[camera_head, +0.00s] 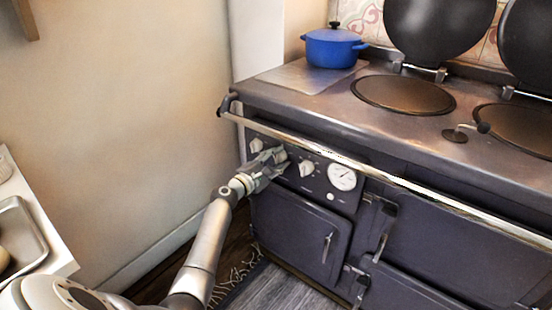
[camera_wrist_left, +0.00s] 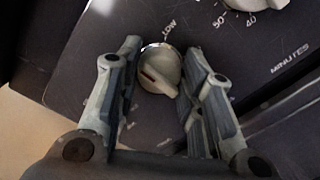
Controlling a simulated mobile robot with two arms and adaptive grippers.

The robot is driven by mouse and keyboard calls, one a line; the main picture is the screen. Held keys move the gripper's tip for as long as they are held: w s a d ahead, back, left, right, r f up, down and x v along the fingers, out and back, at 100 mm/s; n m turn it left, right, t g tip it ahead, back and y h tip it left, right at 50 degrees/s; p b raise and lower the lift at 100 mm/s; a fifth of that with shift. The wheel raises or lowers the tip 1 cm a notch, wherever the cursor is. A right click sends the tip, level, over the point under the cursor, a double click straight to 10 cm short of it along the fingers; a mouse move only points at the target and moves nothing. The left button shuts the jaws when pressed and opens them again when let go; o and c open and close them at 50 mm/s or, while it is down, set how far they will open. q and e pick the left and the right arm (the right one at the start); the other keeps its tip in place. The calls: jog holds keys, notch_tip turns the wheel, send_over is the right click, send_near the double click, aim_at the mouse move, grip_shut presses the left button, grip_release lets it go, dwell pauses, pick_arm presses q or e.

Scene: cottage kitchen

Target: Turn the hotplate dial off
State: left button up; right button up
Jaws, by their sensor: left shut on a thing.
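A round pale dial (camera_wrist_left: 161,68) with a raised grip bar sits on the dark control panel in the left wrist view. The word LOW is printed beside its upper edge, and the bar runs toward the lower right. My left gripper (camera_wrist_left: 162,45) has its two fingers on either side of this dial and is shut on it. In the head view my left gripper (camera_head: 279,158) is against the front panel of the range, and its fingers hide part of the panel there. My right gripper is not in view.
Another pale dial (camera_head: 306,168) and a white gauge (camera_head: 342,177) lie right of the gripper; a further pale dial (camera_head: 256,145) shows at its upper left. A chrome rail (camera_head: 400,181) runs above the panel. A blue pot (camera_head: 332,50) stands on the range top.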

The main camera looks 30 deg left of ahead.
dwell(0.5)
pick_arm(q)
jog(key=o, duration=1)
jog(key=s, duration=0.8)
jog(key=s+a, duration=0.1)
jog(key=s, duration=0.3)
jog(key=shift+f, duration=0.1)
